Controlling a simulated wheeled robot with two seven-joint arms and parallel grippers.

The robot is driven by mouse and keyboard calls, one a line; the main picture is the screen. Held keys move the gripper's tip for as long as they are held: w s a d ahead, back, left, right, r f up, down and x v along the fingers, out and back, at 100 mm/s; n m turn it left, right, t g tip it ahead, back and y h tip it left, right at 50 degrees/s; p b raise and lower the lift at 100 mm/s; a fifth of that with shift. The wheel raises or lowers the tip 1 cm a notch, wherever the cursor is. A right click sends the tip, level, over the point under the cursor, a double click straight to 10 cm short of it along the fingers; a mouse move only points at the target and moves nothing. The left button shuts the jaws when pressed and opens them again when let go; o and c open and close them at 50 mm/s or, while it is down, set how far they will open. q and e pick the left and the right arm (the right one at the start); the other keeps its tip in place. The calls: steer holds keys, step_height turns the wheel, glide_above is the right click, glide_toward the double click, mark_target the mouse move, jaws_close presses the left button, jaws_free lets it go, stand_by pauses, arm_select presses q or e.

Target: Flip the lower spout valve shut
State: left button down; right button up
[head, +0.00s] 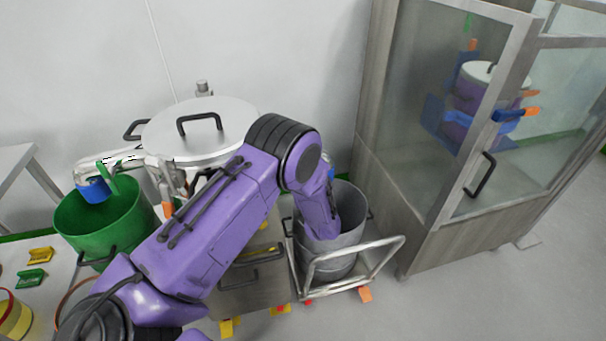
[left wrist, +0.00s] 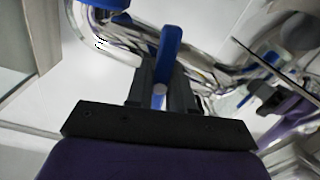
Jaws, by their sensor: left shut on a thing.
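In the left wrist view my left gripper (left wrist: 160,92) is shut on a blue valve lever (left wrist: 171,50). The lever stands up between the fingers, beside a shiny curved spout pipe (left wrist: 92,38) with a blue collar (left wrist: 108,4). In the head view my purple left arm crosses in front of the lidded steel vessel (head: 215,115) and bends down over the grey bucket (head: 345,205). There the left gripper, the lever and most of the near spout are hidden behind the arm; a small blue part (head: 331,172) shows at its right edge. My right gripper is not in view.
Another spout with a blue collar (head: 95,190) and a green lever (head: 108,177) hangs over a green bucket (head: 130,215) at left. The grey bucket stands on a metal-framed cart (head: 385,252). A glass-doored cabinet (head: 400,185) stands right. Floor at lower right is clear.

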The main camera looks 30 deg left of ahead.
arm_select(q)
steer(key=shift+m, duration=0.9)
steer(key=shift+f, duration=0.1)
steer(key=c, duration=1)
jaws_free()
steer(key=v, duration=1)
steer(key=shift+s+d+b, duration=0.25)
steer(key=shift+b, duration=0.2)
